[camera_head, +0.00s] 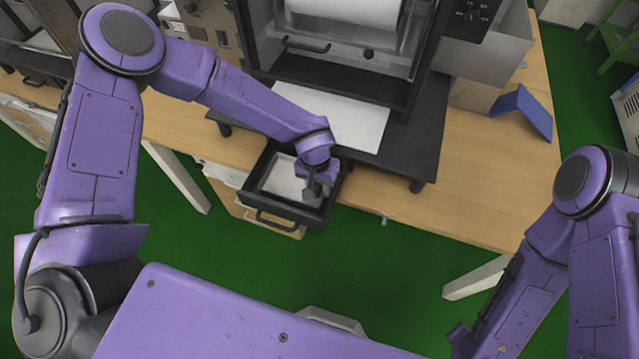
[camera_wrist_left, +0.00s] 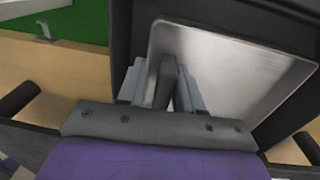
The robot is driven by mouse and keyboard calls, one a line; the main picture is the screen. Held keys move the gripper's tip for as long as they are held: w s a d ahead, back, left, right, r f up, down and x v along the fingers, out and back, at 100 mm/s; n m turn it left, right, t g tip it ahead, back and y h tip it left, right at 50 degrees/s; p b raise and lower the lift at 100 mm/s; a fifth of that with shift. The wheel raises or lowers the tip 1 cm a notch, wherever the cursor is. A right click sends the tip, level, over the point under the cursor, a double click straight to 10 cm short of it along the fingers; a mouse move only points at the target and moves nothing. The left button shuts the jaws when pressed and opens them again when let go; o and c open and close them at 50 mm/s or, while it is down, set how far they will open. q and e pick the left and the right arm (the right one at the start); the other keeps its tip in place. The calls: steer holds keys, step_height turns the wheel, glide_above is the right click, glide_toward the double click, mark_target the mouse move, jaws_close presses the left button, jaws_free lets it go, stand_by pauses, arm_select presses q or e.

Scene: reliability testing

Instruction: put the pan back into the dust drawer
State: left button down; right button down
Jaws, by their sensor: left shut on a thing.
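The dust drawer (camera_head: 325,208) is a black open box, pulled out under the front of the black machine. The pan (camera_head: 279,178) is a shallow, light metal tray lying within the drawer's walls. It fills much of the left wrist view as bare shiny metal (camera_wrist_left: 235,75). My left gripper (camera_head: 316,188) reaches down over the drawer's right part. In the left wrist view its grey fingers (camera_wrist_left: 164,85) are shut on a dark upright grip at the pan's edge. I cannot tell whether the pan rests on the drawer floor. My right gripper is out of view.
The black machine (camera_head: 340,75) stands on a wooden table (camera_head: 480,175), with a white sheet (camera_head: 350,120) on its base. A blue angled piece (camera_head: 524,110) lies at the table's right. Green floor (camera_head: 400,255) is open in front.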

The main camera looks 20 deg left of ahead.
arm_select(q)
steer(key=shift+s, duration=0.15)
steer(key=c, duration=1)
jaws_free()
steer(key=r, duration=0.8)
steer(key=a+r, duration=0.1)
steer(key=r, duration=0.3)
steer(key=shift+r, duration=0.1)
